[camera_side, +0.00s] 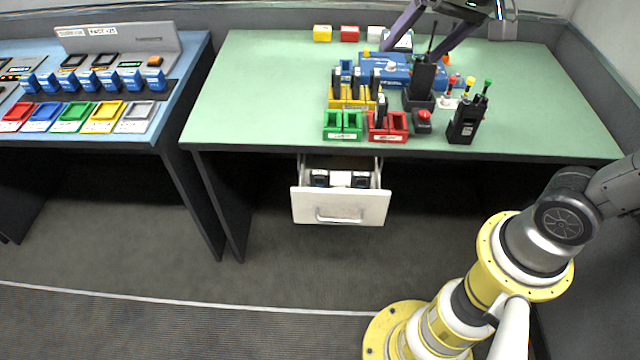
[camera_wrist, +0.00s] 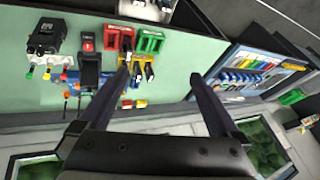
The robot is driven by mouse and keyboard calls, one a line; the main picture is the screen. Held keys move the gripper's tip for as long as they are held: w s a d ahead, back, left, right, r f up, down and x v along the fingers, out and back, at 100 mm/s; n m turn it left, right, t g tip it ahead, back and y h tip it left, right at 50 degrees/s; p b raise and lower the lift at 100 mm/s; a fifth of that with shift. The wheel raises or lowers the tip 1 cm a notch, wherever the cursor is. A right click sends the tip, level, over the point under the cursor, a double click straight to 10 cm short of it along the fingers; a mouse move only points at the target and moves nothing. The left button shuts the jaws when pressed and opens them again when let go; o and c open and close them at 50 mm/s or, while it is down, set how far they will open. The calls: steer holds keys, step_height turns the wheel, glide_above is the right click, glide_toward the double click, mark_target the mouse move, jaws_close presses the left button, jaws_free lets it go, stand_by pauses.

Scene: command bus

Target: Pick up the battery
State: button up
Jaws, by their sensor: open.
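No part is labelled battery that I can read. Dark upright blocks that look like batteries stand in a yellow rack (camera_side: 352,103) and one dark block (camera_side: 381,110) stands in a red rack (camera_side: 388,134). More dark blocks (camera_side: 320,178) lie in the open drawer (camera_side: 340,206). My gripper (camera_side: 412,53) is open, its two long fingers spread above the back of the green table. In the wrist view my gripper (camera_wrist: 160,75) is empty, and its left finger partly covers the yellow rack (camera_wrist: 149,73).
A green rack (camera_side: 342,125) looks empty. A black handheld radio (camera_side: 463,122), a charger with another radio (camera_side: 420,85), a red button (camera_side: 423,118) and a blue device (camera_side: 395,68) crowd the racks. A blue console desk (camera_side: 190,55) stands left.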

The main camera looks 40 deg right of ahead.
steer(key=w+a+f+m+g, duration=0.2)
steer(key=w+f, duration=0.5)
steer(key=w, duration=0.4)
steer(key=g, duration=0.2)
glide_above(320, 173)
steer(key=w+d, duration=0.1)
step_height(320, 173, down, 14)
steer(key=shift+g, duration=0.9)
steer(key=f, duration=0.9)
steer(key=s+a+f, duration=0.1)
steer(key=f, duration=0.3)
steer(key=shift+f, duration=3.45)
steer(key=shift+w, duration=0.1)
steer(key=c, duration=1.5)
